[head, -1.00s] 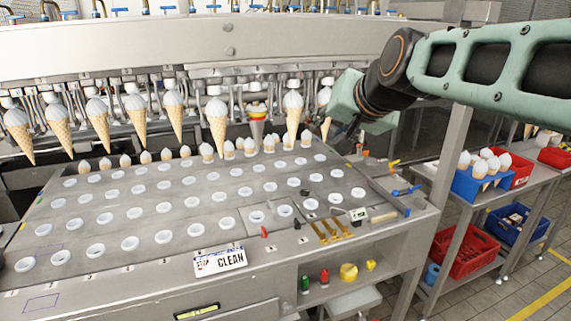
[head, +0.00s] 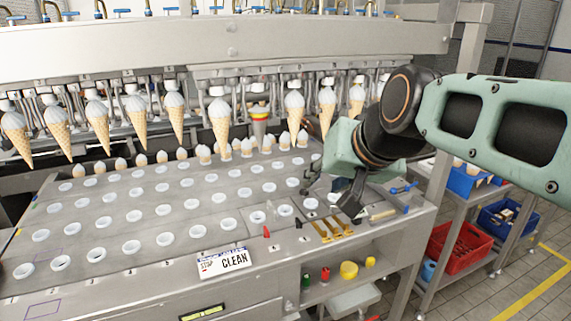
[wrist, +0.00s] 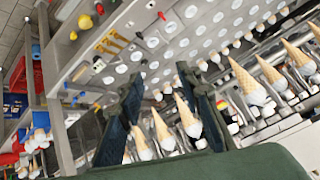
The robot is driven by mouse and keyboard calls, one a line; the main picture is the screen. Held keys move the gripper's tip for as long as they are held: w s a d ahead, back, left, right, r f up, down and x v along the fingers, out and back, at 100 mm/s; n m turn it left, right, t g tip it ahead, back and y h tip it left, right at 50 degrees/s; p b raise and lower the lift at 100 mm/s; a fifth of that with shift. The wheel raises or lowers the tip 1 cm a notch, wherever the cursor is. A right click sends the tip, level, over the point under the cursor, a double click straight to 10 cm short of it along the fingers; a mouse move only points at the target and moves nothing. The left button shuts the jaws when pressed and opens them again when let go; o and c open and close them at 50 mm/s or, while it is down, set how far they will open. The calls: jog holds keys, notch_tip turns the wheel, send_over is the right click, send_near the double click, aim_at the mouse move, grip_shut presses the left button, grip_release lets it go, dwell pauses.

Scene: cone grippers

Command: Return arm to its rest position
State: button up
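My gripper (head: 330,194) is in the head view, pointing down over the right part of the steel cone plate (head: 105,222). In the wrist view its two dark fingers stand apart, so my gripper (wrist: 160,82) is open. Nothing is held between the fingers. Several cones show through the gap, but they hang beyond it. My green and black arm comes in from the right edge of the head view. Part of the plate's right end is hidden behind my gripper.
Hanging cones (head: 220,120) line the machine behind the plate, with one multicoloured cone (head: 259,125) among them. A CLEAN sign (head: 222,262) lies at the front. A side table holds a blue crate (head: 466,182), and a red crate (head: 458,250) sits below.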

dwell(0.4)
jog(key=s+d+f+n+g+h, duration=0.1)
jog(key=s+d+f+g+h, duration=0.1)
jog(key=s+f, duration=0.9)
jog(key=s+g, duration=0.1)
jog(key=s, duration=0.3)
jog(key=shift+f, duration=0.2)
